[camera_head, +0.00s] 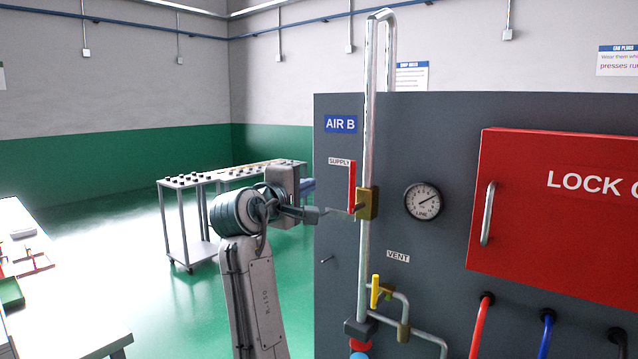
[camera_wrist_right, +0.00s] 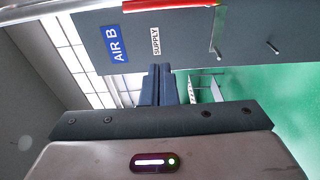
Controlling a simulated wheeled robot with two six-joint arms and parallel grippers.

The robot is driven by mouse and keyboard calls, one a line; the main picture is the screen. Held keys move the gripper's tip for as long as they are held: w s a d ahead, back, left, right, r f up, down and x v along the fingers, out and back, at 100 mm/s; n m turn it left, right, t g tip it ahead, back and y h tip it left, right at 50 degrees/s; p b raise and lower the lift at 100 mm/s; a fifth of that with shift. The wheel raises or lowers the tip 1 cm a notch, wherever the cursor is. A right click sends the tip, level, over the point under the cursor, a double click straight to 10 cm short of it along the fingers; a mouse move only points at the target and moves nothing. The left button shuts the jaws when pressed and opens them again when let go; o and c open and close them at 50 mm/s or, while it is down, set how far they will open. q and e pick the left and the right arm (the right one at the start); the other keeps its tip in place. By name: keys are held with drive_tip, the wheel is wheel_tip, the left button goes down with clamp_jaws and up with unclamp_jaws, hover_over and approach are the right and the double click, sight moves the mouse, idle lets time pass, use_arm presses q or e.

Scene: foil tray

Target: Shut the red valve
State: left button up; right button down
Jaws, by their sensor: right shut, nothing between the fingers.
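The red valve (camera_head: 352,186) is on the vertical silver pipe of the grey panel, beside the SUPPLY label. Its red handle stands upright, in line with the pipe, above a brass body (camera_head: 368,203). In the right wrist view the red handle (camera_wrist_right: 165,5) runs along the top edge, partly cut off. My right gripper (camera_head: 308,186) is left of the handle, apart from it. Its dark blue fingers (camera_wrist_right: 161,84) are together and empty. My left gripper is not in view.
Below, a yellow valve handle (camera_head: 375,291) sits by the VENT label. A gauge (camera_head: 423,201) and a red lock box (camera_head: 560,205) are to the right. A peg (camera_head: 327,260) sticks out of the panel. A trolley (camera_head: 190,225) stands behind my right arm.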

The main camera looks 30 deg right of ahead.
sight(352, 187)
drive_tip(key=d+p, duration=0.6)
drive_tip(key=d, duration=0.2)
drive_tip(key=shift+w+d, duration=0.25)
drive_tip(key=shift+d, duration=0.05)
drive_tip(key=shift+w, duration=0.1)
drive_tip(key=shift+s+m+b, duration=0.3)
drive_tip(key=shift+m+b, duration=0.05)
drive_tip(key=shift+m, duration=0.05)
